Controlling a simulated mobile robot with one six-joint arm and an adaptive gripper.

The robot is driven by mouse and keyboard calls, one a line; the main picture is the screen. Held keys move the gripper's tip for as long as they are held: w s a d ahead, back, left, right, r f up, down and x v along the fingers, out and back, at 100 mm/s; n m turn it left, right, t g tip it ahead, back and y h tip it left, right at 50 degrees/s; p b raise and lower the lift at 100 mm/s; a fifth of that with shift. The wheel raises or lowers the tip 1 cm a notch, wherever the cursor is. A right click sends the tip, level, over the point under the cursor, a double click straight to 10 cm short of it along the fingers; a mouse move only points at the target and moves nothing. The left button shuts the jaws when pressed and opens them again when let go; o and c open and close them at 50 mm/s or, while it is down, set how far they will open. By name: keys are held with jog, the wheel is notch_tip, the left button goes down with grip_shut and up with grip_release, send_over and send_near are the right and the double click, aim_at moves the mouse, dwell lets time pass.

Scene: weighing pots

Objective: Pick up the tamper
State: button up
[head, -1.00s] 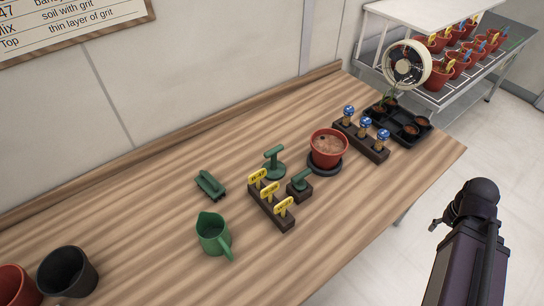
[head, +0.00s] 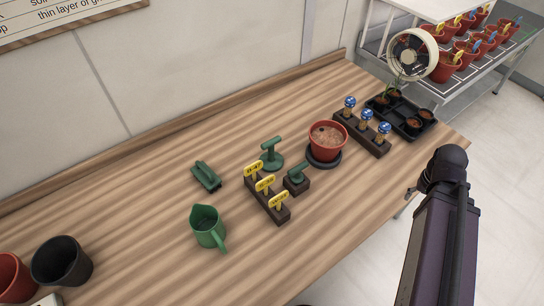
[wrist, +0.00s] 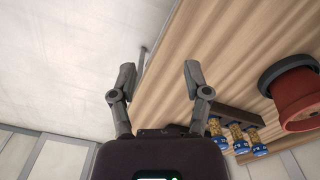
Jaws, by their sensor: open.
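The tamper looks to be the green T-handled tool with a round base (head: 272,155), standing upright on the wooden bench in the head view, left of the red pot. A second green-handled tool (head: 297,177) sits on a dark block just in front of it. My gripper (wrist: 158,78) is open and empty in the wrist view, its two fingers wide apart above the floor and bench edge. In the head view my arm is off the bench's right front edge, away from the tamper. The tamper does not show in the wrist view.
A rack with yellow labels (head: 266,197) stands in front of the tamper. The red pot (head: 326,141) on a dark saucer and a rack of blue-topped pieces (head: 362,132) stand to the right. A green jug (head: 208,229) and green brush-like item (head: 206,176) are to the left.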

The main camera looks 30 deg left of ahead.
jog(key=w+a+r+n+p, duration=0.1)
jog(key=w+a+n, duration=0.25)
jog(key=a, duration=0.25)
jog(key=w+a+r+n+p, duration=0.1)
jog(key=w+a+n, duration=0.1)
jog(key=a+n, duration=0.35)
jog(key=n+p, duration=0.4)
jog(key=n, duration=1.8)
send_near(272, 140)
jog(key=shift+a, duration=0.15)
jog(key=shift+f+b, duration=0.1)
jog(key=shift+b, duration=0.2)
notch_tip(272, 140, down, 8)
jog(key=b, duration=0.8)
jog(key=shift+f, duration=0.25)
jog(key=shift+f+b, duration=0.1)
jog(key=shift+b, duration=0.25)
